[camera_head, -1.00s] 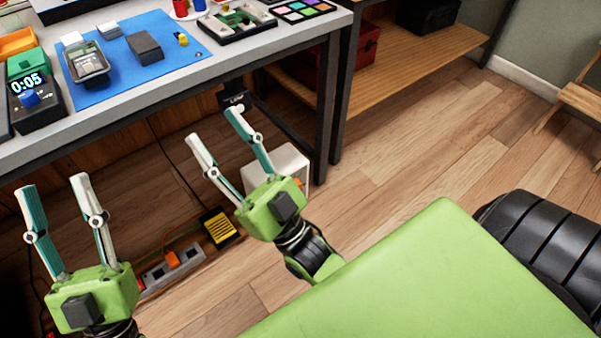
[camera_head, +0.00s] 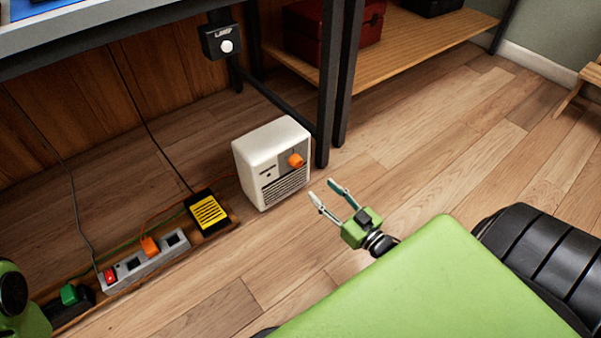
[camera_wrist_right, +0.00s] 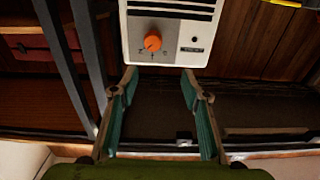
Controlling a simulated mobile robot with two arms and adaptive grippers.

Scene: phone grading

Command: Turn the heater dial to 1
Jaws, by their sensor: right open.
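The heater (camera_head: 262,150) is a small white box standing on the floor under the bench, by a dark table leg. Its orange dial (camera_head: 296,160) is on the front face, above the slotted grille. My right gripper (camera_head: 322,189) is open and empty, in front of the heater and apart from it. In the right wrist view the heater (camera_wrist_right: 200,53) appears upside down, with the orange dial (camera_wrist_right: 153,42) beyond the open fingertips (camera_wrist_right: 160,76). The dial's scale marks are too small to read. My left gripper's fingers are out of view.
A power strip (camera_head: 128,275) with a red switch and an orange plug lies left of the heater, next to a black and yellow box (camera_head: 208,211). Cables run along there. A black box with a white knob (camera_head: 221,42) hangs under the bench.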

